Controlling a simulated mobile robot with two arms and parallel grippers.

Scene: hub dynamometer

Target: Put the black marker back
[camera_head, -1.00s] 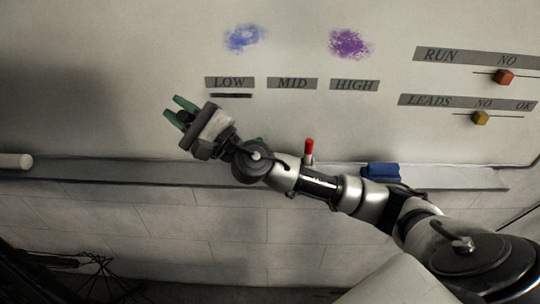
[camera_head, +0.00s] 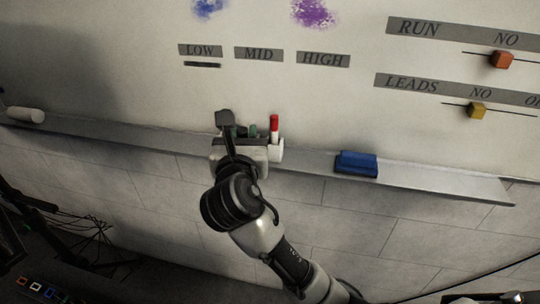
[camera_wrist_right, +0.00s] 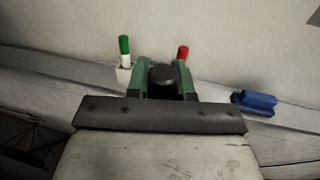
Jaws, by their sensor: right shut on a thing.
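My right gripper (camera_head: 240,131) is at the whiteboard's tray, just left of the red marker. In the right wrist view its green fingers (camera_wrist_right: 162,78) are shut on the black marker (camera_wrist_right: 162,74), whose round dark end faces the camera. The rest of that marker is hidden. A red-capped marker (camera_head: 274,128) stands upright in a white holder (camera_head: 277,151); its cap (camera_wrist_right: 183,52) shows behind the right finger in the wrist view. A green-capped marker (camera_wrist_right: 124,46) stands in the holder's left end. Whether the black marker touches the holder cannot be told. My left gripper is not in view.
A blue eraser (camera_head: 356,163) lies on the tray (camera_head: 440,181) to the right. A white cylinder (camera_head: 26,114) lies at its left end. Orange (camera_head: 502,60) and yellow (camera_head: 477,110) sliders are on the board. A short black line (camera_head: 202,65) is under LOW.

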